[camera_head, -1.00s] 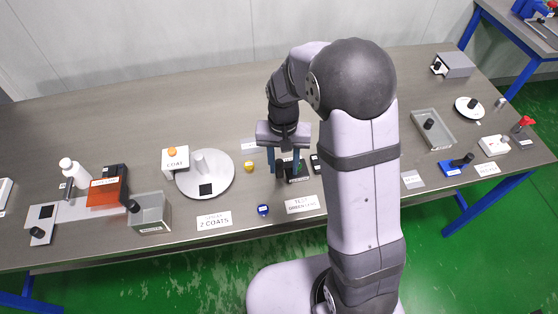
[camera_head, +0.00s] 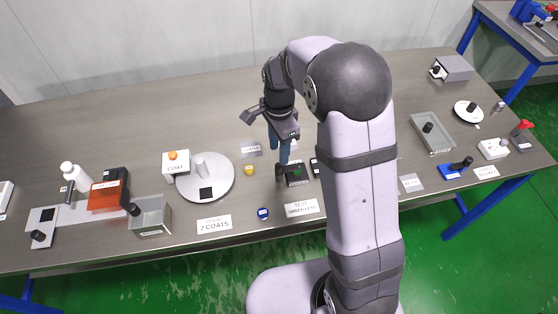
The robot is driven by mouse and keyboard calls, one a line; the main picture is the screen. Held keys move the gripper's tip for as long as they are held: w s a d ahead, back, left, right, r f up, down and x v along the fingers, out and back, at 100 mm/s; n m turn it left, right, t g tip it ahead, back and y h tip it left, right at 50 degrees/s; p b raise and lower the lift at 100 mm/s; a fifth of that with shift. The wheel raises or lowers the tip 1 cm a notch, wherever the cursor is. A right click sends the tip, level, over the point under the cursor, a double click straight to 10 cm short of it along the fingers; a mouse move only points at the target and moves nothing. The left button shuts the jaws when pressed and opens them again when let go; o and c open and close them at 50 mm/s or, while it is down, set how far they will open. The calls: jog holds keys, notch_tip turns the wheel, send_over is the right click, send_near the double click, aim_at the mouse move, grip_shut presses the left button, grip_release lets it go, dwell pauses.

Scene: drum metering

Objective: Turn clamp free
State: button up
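My gripper (camera_head: 283,162) points down over the middle of the bench, with its blue fingers seen nearly edge-on, one behind the other. Its fingertips are at the left edge of a small black block (camera_head: 298,182) with a dark green top part. I cannot tell whether they touch it or what lies between them. No part can be clearly made out as the clamp. A white label card (camera_head: 301,208) lies in front of the block.
Left of the gripper are a small yellow piece (camera_head: 249,169), a blue cap (camera_head: 263,213) and a round plate (camera_head: 222,184) with a post. A small black item (camera_head: 314,167) is close on the right, by my arm.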

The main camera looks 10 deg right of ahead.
aim_at(279, 165)
jog(key=shift+f+p, duration=0.8)
jog(key=shift+f, duration=2.4)
jog(key=shift+c, duration=0.5)
grip_shut()
